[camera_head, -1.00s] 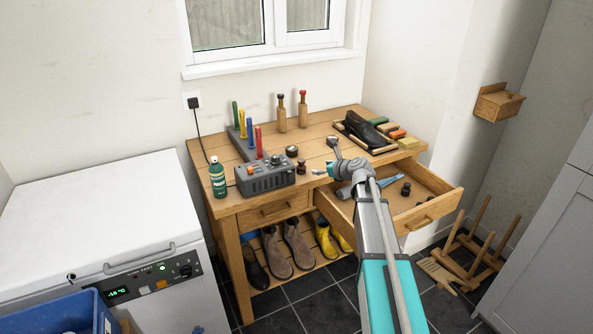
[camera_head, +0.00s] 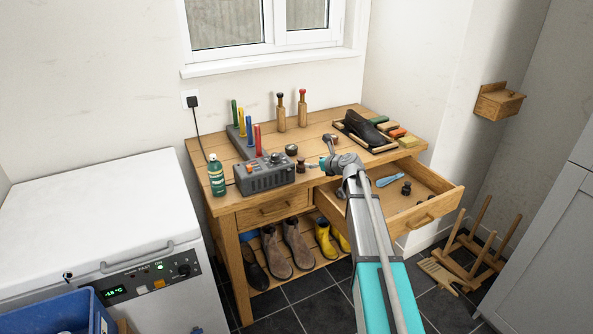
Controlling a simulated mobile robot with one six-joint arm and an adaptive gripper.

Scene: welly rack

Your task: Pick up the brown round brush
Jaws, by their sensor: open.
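A small dark brown round item (camera_head: 301,165) stands on the wooden bench, just right of the grey control box; it looks like the brown round brush, but it is too small to be sure. A second small round dark item with a pale top (camera_head: 291,150) sits just behind it. My wrist hides part of the bench and drawer.
The grey box (camera_head: 264,175) and green bottle (camera_head: 217,178) stand left. A black shoe (camera_head: 362,130) and several brushes lie at right. The open drawer (camera_head: 434,207) juts out below my arm, with a blue tool (camera_head: 390,180) and dark round items (camera_head: 406,188) inside.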

